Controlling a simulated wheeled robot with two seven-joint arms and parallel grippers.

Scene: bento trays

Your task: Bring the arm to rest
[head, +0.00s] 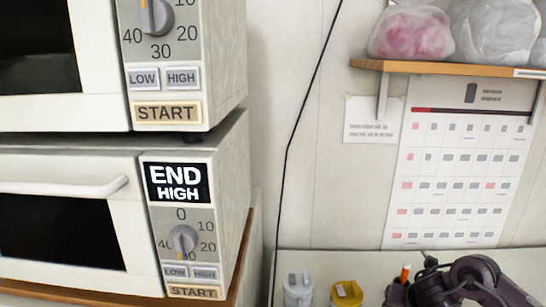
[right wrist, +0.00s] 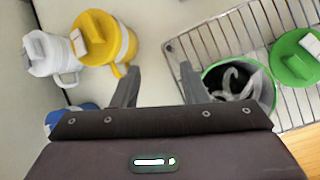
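My right arm (head: 465,283) shows at the bottom right of the head view, dark and bent, low over the counter; its fingertips are not clear there. In the right wrist view my right gripper (right wrist: 158,72) has its two grey fingers spread apart with nothing between them. A yellow lidded mug (right wrist: 103,38) stands just left of the left finger. A green-rimmed container (right wrist: 240,84) with whitish contents is just right of the right finger. My left gripper is not in view.
Two stacked microwaves stand at left; the lower one's display (head: 178,183) reads END HIGH. A white mug (head: 298,290) stands on the counter (head: 375,262) beside the yellow one. A wire rack (right wrist: 215,33) and green lid (right wrist: 297,56) lie right. A shelf (head: 440,68) hangs above a calendar (head: 457,185).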

